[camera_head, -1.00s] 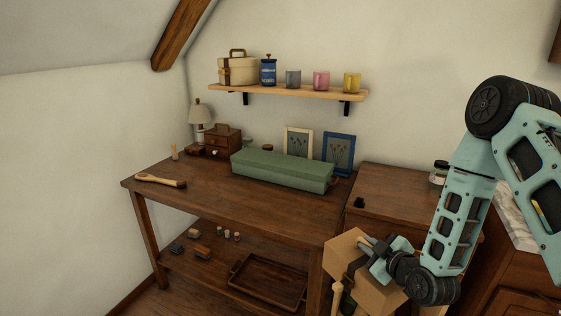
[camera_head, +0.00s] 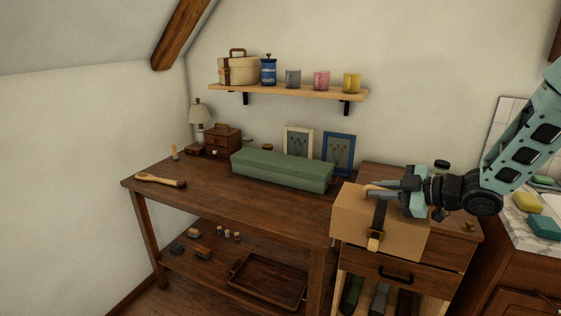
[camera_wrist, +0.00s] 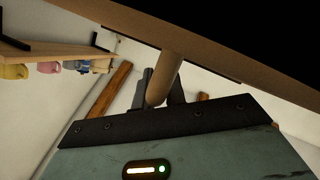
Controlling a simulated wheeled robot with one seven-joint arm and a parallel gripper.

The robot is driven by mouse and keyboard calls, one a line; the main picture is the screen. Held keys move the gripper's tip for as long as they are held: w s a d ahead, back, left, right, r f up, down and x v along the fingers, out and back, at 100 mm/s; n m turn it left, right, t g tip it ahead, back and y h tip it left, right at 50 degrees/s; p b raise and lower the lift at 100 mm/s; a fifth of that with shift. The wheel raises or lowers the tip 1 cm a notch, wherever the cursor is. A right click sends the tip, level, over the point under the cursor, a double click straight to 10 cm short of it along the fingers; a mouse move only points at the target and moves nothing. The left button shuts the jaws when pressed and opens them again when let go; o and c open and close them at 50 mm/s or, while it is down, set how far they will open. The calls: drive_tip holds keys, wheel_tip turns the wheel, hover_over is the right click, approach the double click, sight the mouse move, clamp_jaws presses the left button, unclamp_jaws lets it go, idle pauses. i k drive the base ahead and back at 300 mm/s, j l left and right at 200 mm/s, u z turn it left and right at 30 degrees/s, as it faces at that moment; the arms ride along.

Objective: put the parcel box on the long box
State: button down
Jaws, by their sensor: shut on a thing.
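The parcel box (camera_head: 352,217) is a tan cardboard box with a dark strap and a light handle on top. My gripper (camera_head: 372,190) is shut on that handle and holds the box in front of the right end of the desk, near the cabinet. The wrist view shows the rounded handle (camera_wrist: 165,80) between the fingers, with the box's tan edge (camera_wrist: 200,48) along the top. The long box (camera_head: 285,170) is green with a flat, bare lid. It lies on the desk, left of and behind the parcel box.
The desk (camera_head: 215,205) holds a brush (camera_head: 160,180), a small wooden chest (camera_head: 222,141), a lamp (camera_head: 199,118) and two picture frames (camera_head: 338,153) behind the long box. A wall shelf (camera_head: 290,91) with several mugs and a case hangs above.

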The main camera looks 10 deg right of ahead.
sight(289, 159)
drive_tip(key=i, duration=1.5)
